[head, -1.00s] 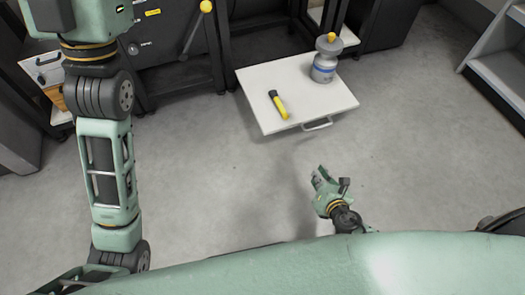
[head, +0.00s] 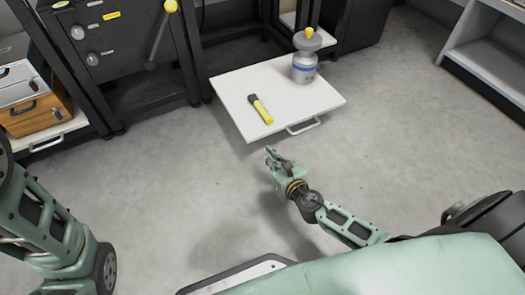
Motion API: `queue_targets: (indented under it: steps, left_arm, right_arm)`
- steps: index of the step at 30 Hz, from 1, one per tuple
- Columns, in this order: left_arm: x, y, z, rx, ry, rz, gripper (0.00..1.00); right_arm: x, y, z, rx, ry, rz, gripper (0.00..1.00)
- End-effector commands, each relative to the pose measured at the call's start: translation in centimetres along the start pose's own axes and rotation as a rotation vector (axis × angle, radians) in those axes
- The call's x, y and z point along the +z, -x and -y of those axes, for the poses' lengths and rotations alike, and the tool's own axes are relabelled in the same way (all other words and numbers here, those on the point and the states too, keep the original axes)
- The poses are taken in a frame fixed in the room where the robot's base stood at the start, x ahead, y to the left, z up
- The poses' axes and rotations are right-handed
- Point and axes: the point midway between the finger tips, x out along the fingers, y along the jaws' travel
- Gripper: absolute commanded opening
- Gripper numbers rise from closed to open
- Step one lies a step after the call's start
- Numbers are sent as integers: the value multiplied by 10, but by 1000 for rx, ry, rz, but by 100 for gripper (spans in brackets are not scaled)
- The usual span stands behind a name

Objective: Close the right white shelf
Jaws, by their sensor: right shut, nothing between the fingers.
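The right white shelf (head: 236,94) is pulled out from the dark cabinet frame and has a handle (head: 303,127) on its front edge. A yellow and black flashlight-like item (head: 260,108) lies on it, and a grey bottle (head: 304,68) with a blue band and yellow top stands at its back right. My right gripper (head: 271,155) is shut and empty, in front of the shelf and a little left of the handle, apart from it in the picture. My left arm shows at the lower left; its gripper is out of view.
Another white shelf (head: 60,136) at the left carries a wooden drawer box (head: 38,118). A dark machine (head: 115,70) with knobs and a yellow-tipped lever stands behind. A grey rack (head: 480,62) is at the right. The floor (head: 390,135) between is clear.

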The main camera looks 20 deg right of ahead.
Motion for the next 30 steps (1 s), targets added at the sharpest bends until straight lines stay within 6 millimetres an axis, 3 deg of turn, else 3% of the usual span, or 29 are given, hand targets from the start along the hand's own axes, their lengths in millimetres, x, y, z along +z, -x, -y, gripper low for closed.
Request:
queue_targets:
  steps: [3, 9, 30]
  left_arm:
    - [-1, 8, -1, -1, 0, 4, 100]
    - [-2, 11, -2, -1, 0, 4, 100]
    - [-3, 12, -2, 0, 1, 3, 100]
  right_arm:
    - [3, -24, 0, 0, 0, 3, 0]
    - [9, -46, 0, 1, 0, 0, 0]
    - [14, -57, 0, 0, 0, 0, 0]
